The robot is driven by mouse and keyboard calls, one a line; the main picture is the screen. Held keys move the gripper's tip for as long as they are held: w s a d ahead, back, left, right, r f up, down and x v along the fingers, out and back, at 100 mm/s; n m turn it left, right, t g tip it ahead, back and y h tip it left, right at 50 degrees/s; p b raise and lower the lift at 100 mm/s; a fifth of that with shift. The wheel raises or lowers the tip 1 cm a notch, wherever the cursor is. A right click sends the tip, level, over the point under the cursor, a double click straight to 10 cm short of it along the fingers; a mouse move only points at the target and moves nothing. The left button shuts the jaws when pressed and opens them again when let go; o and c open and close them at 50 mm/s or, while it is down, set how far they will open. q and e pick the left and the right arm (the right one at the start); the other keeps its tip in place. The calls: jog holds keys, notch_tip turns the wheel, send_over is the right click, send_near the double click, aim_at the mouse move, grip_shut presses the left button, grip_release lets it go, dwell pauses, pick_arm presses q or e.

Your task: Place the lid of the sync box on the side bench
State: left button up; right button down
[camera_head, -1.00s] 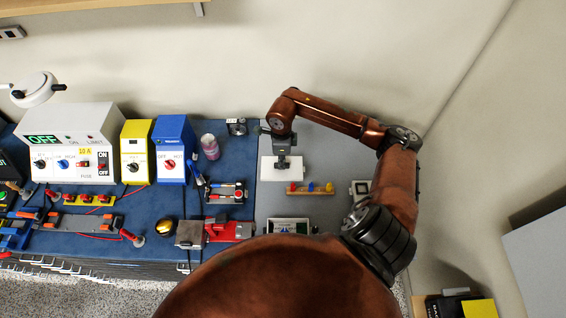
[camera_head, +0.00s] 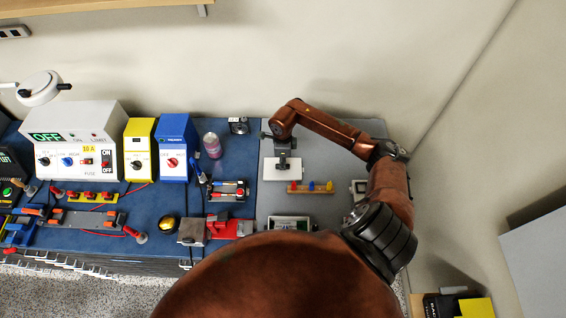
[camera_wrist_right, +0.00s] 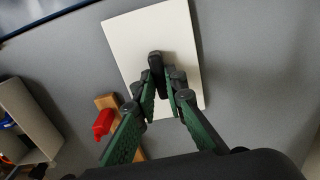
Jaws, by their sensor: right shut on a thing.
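The lid is a flat white plate (camera_head: 291,176) with a black upright handle; it also shows in the right wrist view (camera_wrist_right: 128,38). My right gripper (camera_wrist_right: 160,88) is shut on the lid's handle from above. In the head view the gripper (camera_head: 283,160) is small. The lid is flat over the grey side bench (camera_head: 330,150), on it or just above; I cannot tell which. An open white box (camera_head: 289,219) with parts inside, likely the sync box, stands nearer, partly behind my arm. My left gripper is not in view.
A wooden strip with coloured pegs (camera_head: 311,188) is close beside the lid's near edge. A small white-framed piece (camera_head: 358,187) lies to the right. The blue mat (camera_head: 244,150) with devices begins left of the lid. Grey bench is clear behind and right of the lid.

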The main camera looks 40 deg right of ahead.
jog(key=c, duration=2)
grip_release()
jog(key=shift+f, duration=0.1)
jog(key=shift+r, duration=0.25)
notch_tip(320, 180, up, 12)
jog(key=shift+f+b, duration=0.1)
jog(key=shift+b, duration=0.8)
